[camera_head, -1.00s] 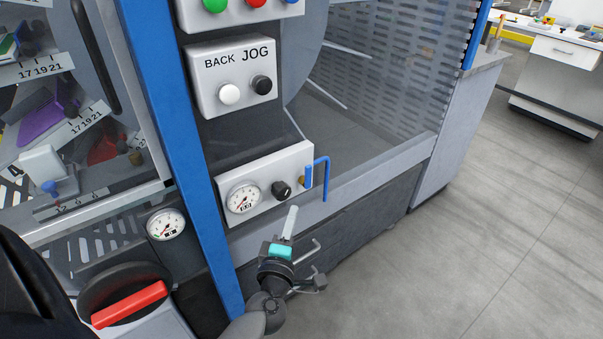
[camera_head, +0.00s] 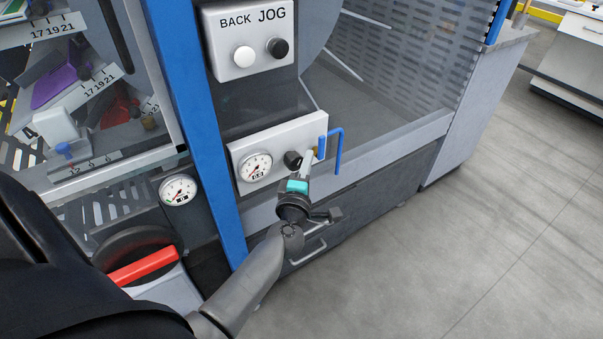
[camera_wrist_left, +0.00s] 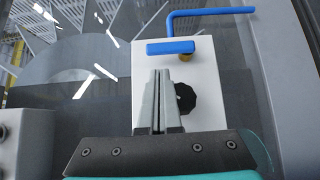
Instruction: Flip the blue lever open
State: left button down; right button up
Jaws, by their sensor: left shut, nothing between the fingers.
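The blue lever (camera_head: 338,150) is a bent blue rod on the right end of a pale control box (camera_head: 233,150). In the left wrist view the lever (camera_wrist_left: 208,13) shows as a rod above a short blue bar (camera_wrist_left: 170,47) with a brass-coloured fitting under it. My left gripper (camera_head: 308,156) is in front of the box, near the black knob and just left of the lever. In the left wrist view its closed fingers (camera_wrist_left: 158,75) point at the box, below the blue bar. I see nothing between them. Contact cannot be told. My right gripper is not in view.
A black knob (camera_wrist_left: 185,97) is right beside my fingers. A round gauge (camera_head: 255,167) sits on the same box. The BACK JOG button box (camera_head: 249,45) is above, and a red handle (camera_head: 143,266) is at lower left. Open floor (camera_head: 480,220) lies to the right.

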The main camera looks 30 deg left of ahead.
aim_at(319, 146)
pick_arm(q)
jog(key=shift+f+x, duration=0.2)
jog(key=shift+x, duration=0.6)
jog(key=shift+f+x, duration=0.15)
jog(key=shift+x, duration=0.7)
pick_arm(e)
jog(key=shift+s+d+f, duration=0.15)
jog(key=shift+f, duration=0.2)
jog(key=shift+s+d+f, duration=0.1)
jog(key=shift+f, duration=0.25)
pick_arm(q)
jog(key=shift+r, duration=0.1)
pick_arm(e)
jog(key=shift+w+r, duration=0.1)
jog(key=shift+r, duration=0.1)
pick_arm(q)
jog(key=shift+w+d+p, duration=0.15)
jog(key=shift+p, duration=0.7)
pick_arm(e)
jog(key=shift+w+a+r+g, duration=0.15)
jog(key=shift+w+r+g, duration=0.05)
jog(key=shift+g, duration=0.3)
pick_arm(q)
jog(key=shift+r+m+g+p, duration=0.15)
jog(key=shift+m+g+p, duration=0.15)
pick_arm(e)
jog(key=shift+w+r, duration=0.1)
